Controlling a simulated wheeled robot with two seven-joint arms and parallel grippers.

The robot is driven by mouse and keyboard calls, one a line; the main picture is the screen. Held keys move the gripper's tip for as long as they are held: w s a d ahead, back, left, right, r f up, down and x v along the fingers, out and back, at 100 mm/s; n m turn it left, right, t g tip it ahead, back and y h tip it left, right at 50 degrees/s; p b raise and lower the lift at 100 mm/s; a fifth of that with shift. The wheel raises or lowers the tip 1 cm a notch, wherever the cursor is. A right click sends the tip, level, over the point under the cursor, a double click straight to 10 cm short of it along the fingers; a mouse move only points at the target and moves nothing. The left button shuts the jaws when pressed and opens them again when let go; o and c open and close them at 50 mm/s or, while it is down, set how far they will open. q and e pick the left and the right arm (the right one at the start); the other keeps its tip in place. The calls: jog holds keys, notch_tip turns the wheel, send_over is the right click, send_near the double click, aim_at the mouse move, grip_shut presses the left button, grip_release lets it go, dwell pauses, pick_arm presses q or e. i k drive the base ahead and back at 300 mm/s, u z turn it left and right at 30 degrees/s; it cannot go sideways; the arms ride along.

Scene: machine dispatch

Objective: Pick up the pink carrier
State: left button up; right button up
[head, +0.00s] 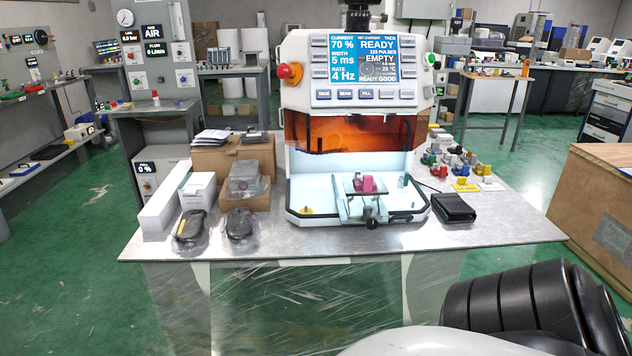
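The pink carrier (367,184) is a small block inside the open chamber of the white machine (350,55). It sits on a small metal fixture (361,204) near the chamber's front, with pale parts close around it. Its lower edges are partly hidden by the fixture. Neither of my grippers shows in the head view.
The machine stands on a metal table (340,248). A black pedal-like box (453,208) lies right of it, with several coloured small parts behind. Cardboard boxes (225,160) and two dark devices stand left. The table's front strip is mostly clear.

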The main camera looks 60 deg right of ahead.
aim_at(366, 183)
jog(key=i, duration=1.15)
jog(key=z, duration=2)
